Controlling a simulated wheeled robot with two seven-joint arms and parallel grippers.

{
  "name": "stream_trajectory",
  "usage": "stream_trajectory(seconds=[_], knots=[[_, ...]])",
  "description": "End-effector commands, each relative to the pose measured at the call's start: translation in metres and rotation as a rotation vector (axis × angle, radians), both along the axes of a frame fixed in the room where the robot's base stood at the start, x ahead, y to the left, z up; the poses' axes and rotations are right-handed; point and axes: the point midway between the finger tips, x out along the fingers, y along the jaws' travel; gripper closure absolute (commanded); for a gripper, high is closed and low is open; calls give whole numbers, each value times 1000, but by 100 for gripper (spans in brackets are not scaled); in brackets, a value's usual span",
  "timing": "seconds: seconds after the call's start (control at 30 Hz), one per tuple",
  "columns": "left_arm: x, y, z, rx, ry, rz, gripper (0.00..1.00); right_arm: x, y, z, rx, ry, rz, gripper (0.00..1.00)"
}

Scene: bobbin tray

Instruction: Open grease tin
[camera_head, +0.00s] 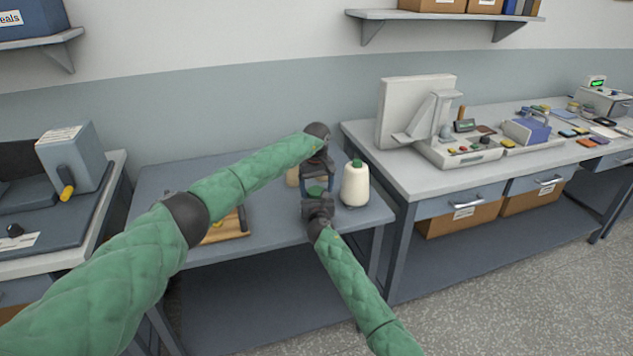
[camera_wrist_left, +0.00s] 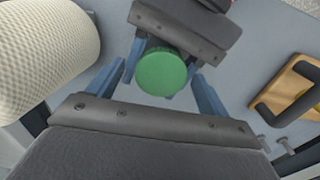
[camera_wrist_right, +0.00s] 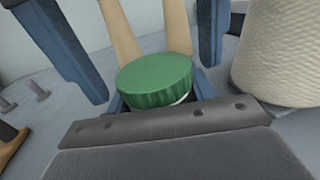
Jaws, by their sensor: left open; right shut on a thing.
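A thin pale strip shows under the lid; the rest of the tin is mostly hidden. My right gripper (camera_head: 318,200) is shut on the tin below the lid, its blue fingers at either side. My left gripper (camera_wrist_left: 160,88) is open above the tin, pointing down. Its fingers stand apart on either side of the lid, not visibly touching it. The lid sits on the tin.
A cream thread cone (camera_head: 355,185) with a green top stands close to the right of the grippers. A wooden piece with a dark handle (camera_wrist_left: 290,92) lies on the grey table (camera_head: 165,180) at the left. Pale upright shapes (camera_wrist_right: 120,30) stand behind the tin.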

Motion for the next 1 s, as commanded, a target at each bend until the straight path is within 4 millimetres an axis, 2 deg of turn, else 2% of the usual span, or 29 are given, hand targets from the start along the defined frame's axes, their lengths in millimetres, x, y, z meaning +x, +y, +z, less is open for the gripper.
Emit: stream_trajectory(seconds=[0.23, 0.47, 0.67, 1.0], knots=[[0, 0, -1, 0, 0, 0, 21, 0, 0, 1, 0, -1, 0, 100], [0, 0, -1, 0, 0, 0, 66, 0, 0, 1, 0, -1, 1, 100], [0, 0, -1, -1, -1, 24, 66, 0, 1, 1, 0, -1, 1, 100], [0, -1, -1, -1, -1, 280, 66, 0, 2, 1, 0, -1, 2, 100]])
